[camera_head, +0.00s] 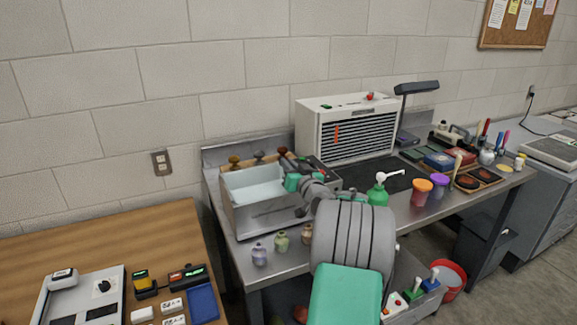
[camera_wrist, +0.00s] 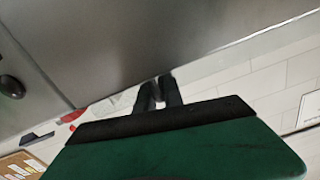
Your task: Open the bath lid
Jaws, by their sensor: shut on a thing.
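The bath (camera_head: 268,217) is a grey metal box at the left end of the steel table, with a pale bluish surface showing at its top. My gripper (camera_head: 291,182) is at the bath's right side, with its fingers hard to make out in the head view. In the wrist view my gripper (camera_wrist: 157,92) has its dark fingers close together at the edge of a large plain grey panel (camera_wrist: 165,40), which seems to be the bath lid. The fingers are shut on it; the exact part held is not clear. I cannot tell the lid's angle.
Several small bottles (camera_head: 281,242) stand in front of the bath. A slatted white cabinet (camera_head: 347,128) stands behind. A wooden table (camera_head: 110,235) lies left.

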